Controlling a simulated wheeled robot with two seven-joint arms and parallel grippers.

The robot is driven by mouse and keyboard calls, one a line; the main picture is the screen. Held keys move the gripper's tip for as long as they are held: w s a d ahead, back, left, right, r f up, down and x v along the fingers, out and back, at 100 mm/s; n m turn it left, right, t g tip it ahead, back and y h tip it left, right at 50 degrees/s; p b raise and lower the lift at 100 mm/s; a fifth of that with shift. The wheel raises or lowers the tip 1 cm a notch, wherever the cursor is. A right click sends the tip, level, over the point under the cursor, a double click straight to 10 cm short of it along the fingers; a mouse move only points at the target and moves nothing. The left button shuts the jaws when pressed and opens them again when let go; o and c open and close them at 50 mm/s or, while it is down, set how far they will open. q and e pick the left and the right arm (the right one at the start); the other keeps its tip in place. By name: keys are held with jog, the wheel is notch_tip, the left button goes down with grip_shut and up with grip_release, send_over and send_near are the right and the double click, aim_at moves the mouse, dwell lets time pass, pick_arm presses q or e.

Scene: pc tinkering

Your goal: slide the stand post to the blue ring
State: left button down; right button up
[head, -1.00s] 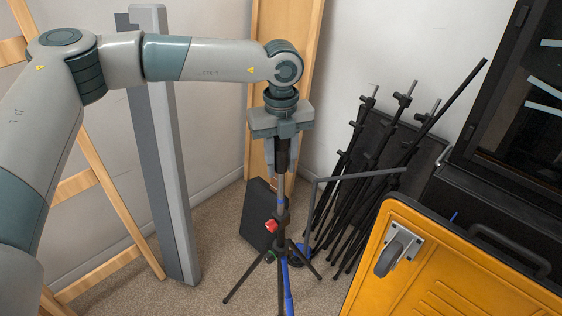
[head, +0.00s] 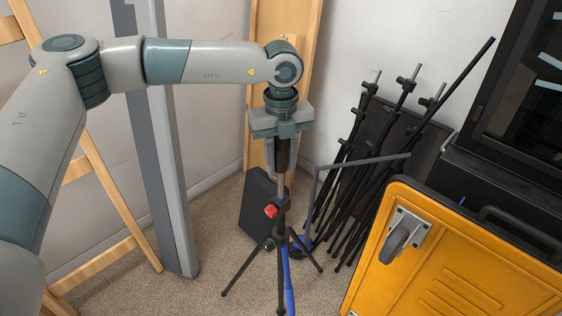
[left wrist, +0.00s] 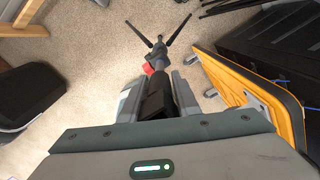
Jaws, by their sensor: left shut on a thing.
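My left gripper (head: 283,158) points down and is shut around the black upper section. In the left wrist view the black section (left wrist: 158,98) lies between the two fingers. The stand has a red knob (head: 271,211) below the gripper and spread black legs (head: 248,267) on the carpet; the knob also shows in the left wrist view (left wrist: 149,69). I cannot make out the blue ring on the post now. My right gripper is not in view.
A black panel (head: 257,205) stands behind the stand. Several folded black stands (head: 365,170) lean on the wall at right. A yellow case (head: 455,262) with a wheel is at front right. A grey pillar (head: 165,170) and wooden frame stand at left.

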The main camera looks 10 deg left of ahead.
aim_at(281, 142)
pick_arm(q)
jog(key=c, duration=1.5)
grip_release()
jog(key=shift+o, duration=0.2)
jog(key=shift+r, duration=0.1)
jog(key=shift+r, duration=0.4)
notch_tip(281, 142, up, 5)
jog(key=shift+r+b, duration=0.1)
jog(key=shift+b, duration=0.4)
notch_tip(281, 142, up, 11)
jog(key=b, duration=0.1)
jog(key=shift+r, duration=0.15)
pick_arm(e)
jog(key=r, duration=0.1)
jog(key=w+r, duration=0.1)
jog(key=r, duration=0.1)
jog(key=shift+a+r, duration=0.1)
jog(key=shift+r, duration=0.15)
